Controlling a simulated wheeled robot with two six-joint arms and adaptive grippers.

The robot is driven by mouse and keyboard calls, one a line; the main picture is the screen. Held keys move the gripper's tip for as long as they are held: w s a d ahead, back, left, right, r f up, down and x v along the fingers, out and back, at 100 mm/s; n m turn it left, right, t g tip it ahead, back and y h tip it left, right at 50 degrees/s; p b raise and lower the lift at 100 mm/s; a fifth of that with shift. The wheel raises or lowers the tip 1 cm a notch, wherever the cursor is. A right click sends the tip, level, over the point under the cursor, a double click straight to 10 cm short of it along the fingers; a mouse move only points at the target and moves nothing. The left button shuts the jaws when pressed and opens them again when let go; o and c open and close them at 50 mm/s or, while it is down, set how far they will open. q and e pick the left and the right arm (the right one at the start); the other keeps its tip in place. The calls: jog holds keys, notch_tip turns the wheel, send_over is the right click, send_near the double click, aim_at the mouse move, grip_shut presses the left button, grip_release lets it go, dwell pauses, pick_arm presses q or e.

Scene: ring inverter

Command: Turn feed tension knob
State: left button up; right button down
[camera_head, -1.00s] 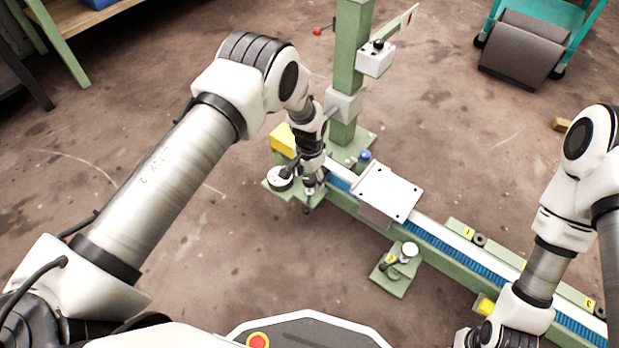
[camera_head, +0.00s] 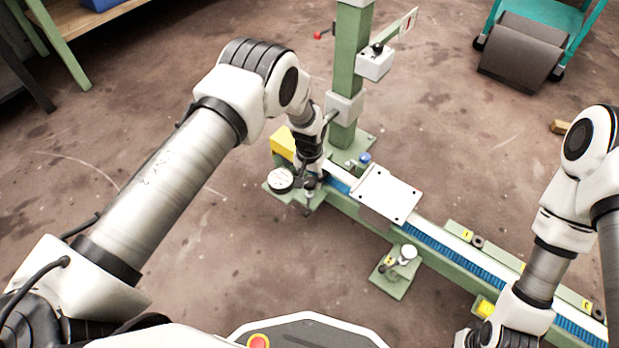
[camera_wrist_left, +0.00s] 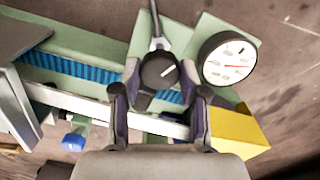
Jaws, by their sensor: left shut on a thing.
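The dark round knob (camera_wrist_left: 158,71) with a pale pointer line sits between the fingers of my left gripper (camera_wrist_left: 160,80) in the left wrist view. The fingers are shut on its two sides. The line points to the upper right. In the head view my left gripper (camera_head: 310,188) is down at the near left end of the machine and mostly hides the knob. A round white dial gauge (camera_wrist_left: 229,59) with a red needle is beside the knob; it also shows in the head view (camera_head: 281,180). My right gripper (camera_head: 482,336) is at the lower edge, its fingers not clear.
A green rail with a blue strip (camera_head: 455,250) runs to the lower right, with a white plate (camera_head: 388,193) over it. A green post (camera_head: 347,80) rises behind the knob. A yellow block (camera_head: 283,143) and a blue knob (camera_head: 365,158) are close to my left gripper.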

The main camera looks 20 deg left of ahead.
pick_arm(q)
jog(key=o, duration=1.1)
jog(key=shift+o, duration=0.2)
notch_tip(320, 180, up, 12)
